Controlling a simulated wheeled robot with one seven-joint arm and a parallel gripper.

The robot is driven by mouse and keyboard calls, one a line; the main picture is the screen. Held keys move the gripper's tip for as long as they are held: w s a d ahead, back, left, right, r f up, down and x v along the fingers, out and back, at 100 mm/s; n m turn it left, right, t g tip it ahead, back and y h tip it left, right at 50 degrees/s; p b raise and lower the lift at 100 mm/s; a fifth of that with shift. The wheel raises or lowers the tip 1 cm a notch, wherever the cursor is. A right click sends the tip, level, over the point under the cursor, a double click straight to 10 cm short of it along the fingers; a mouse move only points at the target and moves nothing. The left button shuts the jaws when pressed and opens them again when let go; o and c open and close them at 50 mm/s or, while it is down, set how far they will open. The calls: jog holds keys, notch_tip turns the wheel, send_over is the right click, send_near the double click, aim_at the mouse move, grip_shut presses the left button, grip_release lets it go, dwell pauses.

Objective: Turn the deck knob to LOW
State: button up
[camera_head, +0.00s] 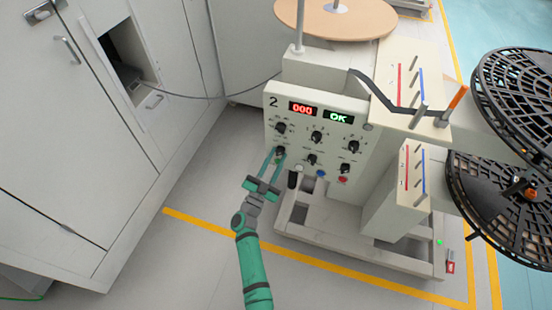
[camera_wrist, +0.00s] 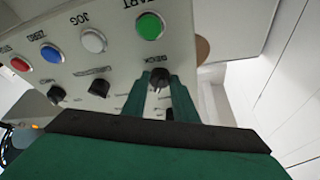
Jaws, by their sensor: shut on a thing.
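The deck knob (camera_wrist: 159,77) is a small black knob at the panel's edge in the wrist view, with the label DECK beside it, upside down. My gripper (camera_wrist: 160,84) has its two green fingers on either side of this knob and is shut on it. In the head view my gripper (camera_head: 275,153) reaches up to the lower left knob of the cream panel (camera_head: 270,120) of station 2. The fingers partly cover the knob there. The knob's setting marks, including LOW, are too small or hidden to read.
Several other black knobs, such as one at the right (camera_head: 353,146), sit close by. Below them are buttons, including a red one (camera_head: 343,180) and a green one (camera_wrist: 150,26). A red display (camera_head: 302,108) reads 000 and a green one (camera_head: 338,117) reads OK. Grey cabinets (camera_head: 60,150) stand left.

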jog(key=o, duration=1.1)
jog(key=shift+d, duration=0.1)
jog(key=shift+c, duration=0.2)
jog(key=v, duration=1)
jog(key=shift+s+a, duration=0.25)
jog(key=shift+s, duration=0.1)
jog(key=shift+f, duration=0.1)
jog(key=s+d+r+n+g+y, duration=0.1)
jog(key=s+r+n+y, duration=0.2)
jog(key=s, duration=1)
jog(key=s+d+r+n+g+y, duration=0.2)
jog(key=s+r+n+y, duration=0.1)
jog(key=s, duration=1)
jog(key=s+d+r+n+g+y, duration=0.1)
jog(key=s+d+r+n+y, duration=0.1)
jog(key=s, duration=1.1)
jog(key=shift+r+n+g+y, duration=0.3)
jog(key=shift+r+n+y, duration=0.35)
jog(key=shift+n+y, duration=0.4)
